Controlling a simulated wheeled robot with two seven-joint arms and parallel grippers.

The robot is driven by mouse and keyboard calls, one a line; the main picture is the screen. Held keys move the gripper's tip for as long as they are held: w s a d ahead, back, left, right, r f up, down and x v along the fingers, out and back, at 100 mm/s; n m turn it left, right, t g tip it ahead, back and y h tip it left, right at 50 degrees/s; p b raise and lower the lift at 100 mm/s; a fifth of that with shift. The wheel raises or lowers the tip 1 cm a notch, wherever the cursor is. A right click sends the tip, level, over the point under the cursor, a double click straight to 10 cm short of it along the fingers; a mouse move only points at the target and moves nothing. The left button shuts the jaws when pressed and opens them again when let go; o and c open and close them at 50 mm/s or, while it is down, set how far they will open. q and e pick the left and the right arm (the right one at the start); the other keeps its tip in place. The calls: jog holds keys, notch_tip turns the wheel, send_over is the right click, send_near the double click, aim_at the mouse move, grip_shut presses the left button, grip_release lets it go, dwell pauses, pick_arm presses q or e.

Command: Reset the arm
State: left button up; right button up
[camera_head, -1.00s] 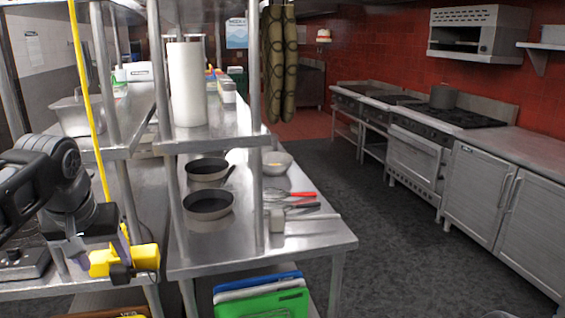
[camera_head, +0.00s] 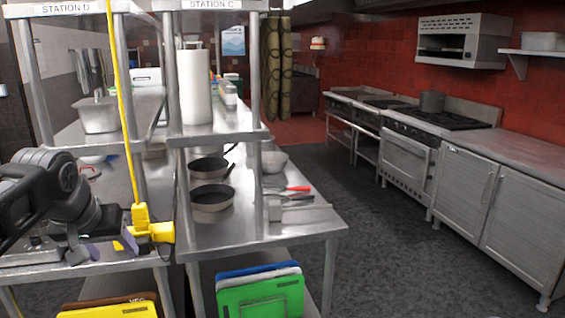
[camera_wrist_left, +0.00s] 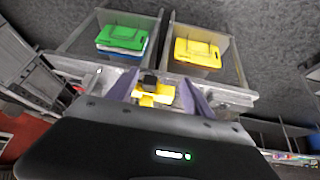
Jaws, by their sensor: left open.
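My left gripper (camera_head: 103,248) comes in from the left, above the left steel table. Its jaws are open, with their purple-grey fingers apart. A yellow block-shaped fitting (camera_head: 150,231) hangs on a yellow cord (camera_head: 125,115) just right of the gripper. In the left wrist view the fitting (camera_wrist_left: 155,96) shows between the open fingers (camera_wrist_left: 161,90); I cannot tell whether they touch it. My right gripper is not in view.
Steel shelving posts and the upper shelf (camera_head: 215,137) stand close ahead. Two black pans (camera_head: 212,196) and a bowl (camera_head: 274,161) are on the right table (camera_head: 270,232). Cutting boards (camera_head: 262,298) stand below. The dark floor (camera_head: 385,255) on the right is clear.

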pick_arm(q)
jog(key=w+d+f+m+t+h, duration=0.1)
jog(key=w+d+f+h, duration=0.1)
jog(key=w+d+f, duration=0.35)
jog(key=w+d+f+m+t+h, duration=0.1)
jog(key=w+d+f, duration=0.2)
jog(key=d+f, duration=0.5)
jog(key=s+d+f+g+h, duration=0.1)
jog(key=s+d+f, duration=0.15)
jog(key=f, duration=0.75)
jog(key=s+d+f, duration=0.2)
jog(key=d+f, duration=0.1)
jog(key=f, duration=0.7)
jog(key=s+d+f+g, duration=0.3)
jog(key=s+d+f, duration=0.1)
jog(key=s+f, duration=0.7)
jog(key=s+d+f+g+h, duration=0.1)
jog(key=s+d+f+g, duration=0.2)
jog(key=s+f, duration=0.8)
jog(key=s+d, duration=0.2)
jog(key=s, duration=0.4)
jog(key=shift+s+n+g, duration=0.2)
jog(key=shift+n+g, duration=0.1)
jog(key=shift+a, duration=0.1)
